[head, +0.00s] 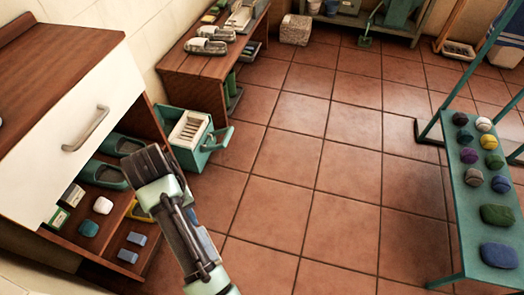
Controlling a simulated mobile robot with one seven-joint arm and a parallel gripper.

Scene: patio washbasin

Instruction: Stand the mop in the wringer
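The wringer looks to be the white slatted insert (190,130) in a teal bucket (195,158) on the floor, left of centre, beside the wooden bench. No mop head is clearly visible. A long wooden handle (451,22) leans at the far top right, its top cut off by the frame; I cannot tell whether it belongs to the mop. My gripper (137,170) is in front of the cabinet's open shelves, nearer to me than the bucket and to its lower left. Its fingers are dark and seen from above, and whether they are apart is unclear.
A wooden cabinet (65,52) with a white drawer stands at left, slippers and small items on its shelves. A wooden bench (205,66) holds slippers. A teal rack (472,215) with several coloured bundles stands at right. A stone block (295,30) sits at back. The middle tiled floor is clear.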

